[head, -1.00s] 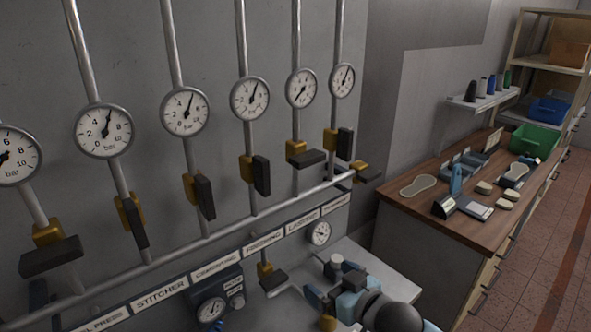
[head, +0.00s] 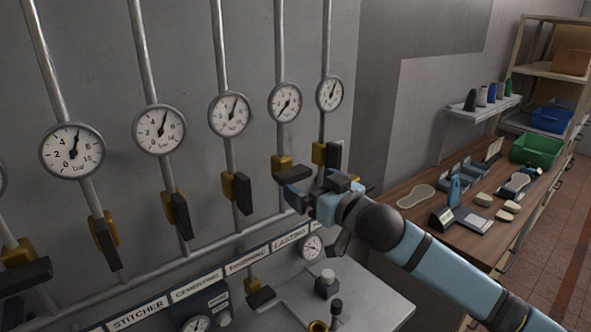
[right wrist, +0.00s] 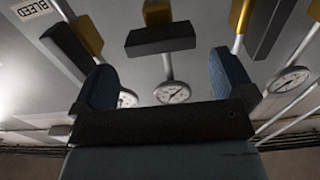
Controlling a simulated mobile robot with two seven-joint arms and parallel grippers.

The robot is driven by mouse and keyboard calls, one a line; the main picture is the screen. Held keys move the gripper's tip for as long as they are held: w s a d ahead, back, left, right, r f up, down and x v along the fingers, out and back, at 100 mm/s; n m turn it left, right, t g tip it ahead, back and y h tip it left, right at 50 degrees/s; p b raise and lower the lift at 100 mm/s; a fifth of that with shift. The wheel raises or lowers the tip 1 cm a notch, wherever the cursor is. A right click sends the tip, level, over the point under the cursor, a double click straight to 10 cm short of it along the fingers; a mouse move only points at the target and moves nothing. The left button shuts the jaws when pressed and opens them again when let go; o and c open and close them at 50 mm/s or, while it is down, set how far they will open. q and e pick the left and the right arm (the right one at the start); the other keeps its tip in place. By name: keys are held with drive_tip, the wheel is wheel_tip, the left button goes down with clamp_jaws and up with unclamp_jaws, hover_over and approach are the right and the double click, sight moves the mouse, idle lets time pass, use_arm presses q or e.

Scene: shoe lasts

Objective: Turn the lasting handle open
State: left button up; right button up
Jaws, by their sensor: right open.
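The lasting valve has a yellow body (head: 281,162) and a dark handle (head: 293,174) lying crosswise to its pipe, above the "LASTING" label (head: 290,239). Its gauge (head: 285,102) needle points low left. My right gripper (head: 311,188) is open just in front of this handle and partly covers it. In the right wrist view, the dark crosswise handle (right wrist: 160,39) appears ahead, between the two blue finger pads of my right gripper (right wrist: 165,80); contact is not visible. My left gripper is not in view.
Neighbouring valves stand close on both sides: the finishing handle (head: 243,194) at left and another dark handle (head: 334,155) at right, both along their pipes. A horizontal pipe (head: 207,251) runs below. A wooden bench (head: 393,203) with shoe parts stands at right.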

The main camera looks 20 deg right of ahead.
sight(299, 178)
drive_tip(key=p+x, duration=0.1)
drive_tip(key=x, duration=0.4)
drive_tip(key=shift+w+a, duration=0.1)
drive_tip(key=shift+w, duration=0.15)
drive_tip(key=c, duration=0.7)
